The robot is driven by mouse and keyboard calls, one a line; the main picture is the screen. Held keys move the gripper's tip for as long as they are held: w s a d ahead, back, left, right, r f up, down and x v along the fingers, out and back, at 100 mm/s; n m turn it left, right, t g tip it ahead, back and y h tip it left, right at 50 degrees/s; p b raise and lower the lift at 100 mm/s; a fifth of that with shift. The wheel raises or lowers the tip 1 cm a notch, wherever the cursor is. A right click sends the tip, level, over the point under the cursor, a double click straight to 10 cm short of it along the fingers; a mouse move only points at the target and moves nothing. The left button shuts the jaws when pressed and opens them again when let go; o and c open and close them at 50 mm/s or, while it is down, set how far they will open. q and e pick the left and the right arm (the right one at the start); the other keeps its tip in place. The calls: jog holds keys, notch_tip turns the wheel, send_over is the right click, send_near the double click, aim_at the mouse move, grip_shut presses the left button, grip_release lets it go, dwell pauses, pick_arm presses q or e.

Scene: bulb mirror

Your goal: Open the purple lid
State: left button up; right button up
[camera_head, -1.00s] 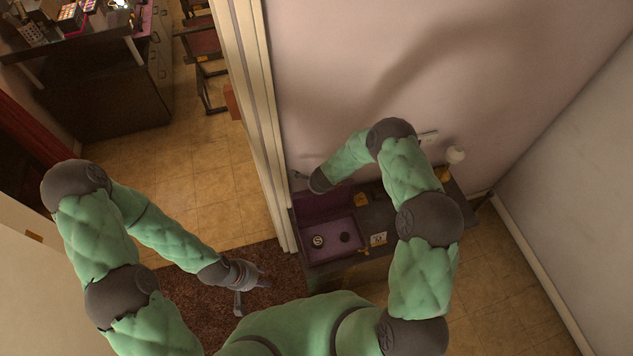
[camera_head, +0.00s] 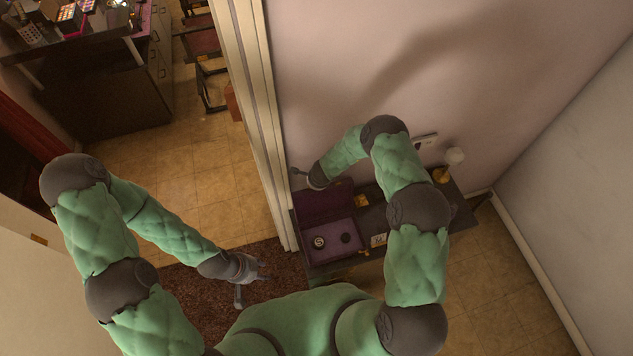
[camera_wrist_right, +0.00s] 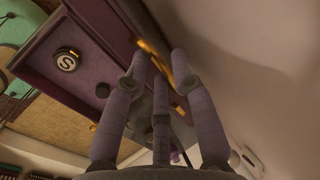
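The purple box (camera_head: 356,256) sits on a dark side table against the wall. Its purple lid (camera_head: 325,203) stands raised at the back, and the tray is exposed, with a round black piece marked S (camera_head: 319,242) and another dark round piece (camera_head: 346,238) inside. My right gripper (camera_head: 297,173) is beyond the lid's back left, close to the wall. In the right wrist view its fingers (camera_wrist_right: 158,58) are spread with nothing visible between them, and the open box (camera_wrist_right: 75,85) is to their left. Contact with the lid is unclear. My left gripper (camera_head: 254,284) is open and empty above the rug.
A door frame (camera_head: 262,130) stands left of the box. The floor (camera_head: 200,190) at left is clear.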

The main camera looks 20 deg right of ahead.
jog(key=shift+w+d+r, duration=0.2)
jog(key=shift+w+r, duration=0.1)
jog(key=shift+r, duration=0.45)
jog(key=s+v, duration=0.1)
jog(key=v, duration=0.9)
jog(key=shift+a+r, duration=0.15)
jog(key=shift+a, duration=0.1)
jog(key=shift+s, duration=0.2)
jog(key=s+a+f+n+g+y, duration=0.2)
jog(key=s+n, duration=0.5)
jog(key=s, duration=0.7)
jog(key=s+a+f+n+g+y, duration=0.25)
jog(key=s+n, duration=0.45)
jog(key=s, duration=0.7)
notch_tip(320, 180, down, 30)
jog(key=w+a+n+b, duration=0.1)
jog(key=a+b, duration=0.1)
jog(key=b, duration=3)
jog(key=shift+w+r+h, duration=0.2)
jog(key=shift+h, duration=0.15)
jog(key=shift+t, duration=0.25)
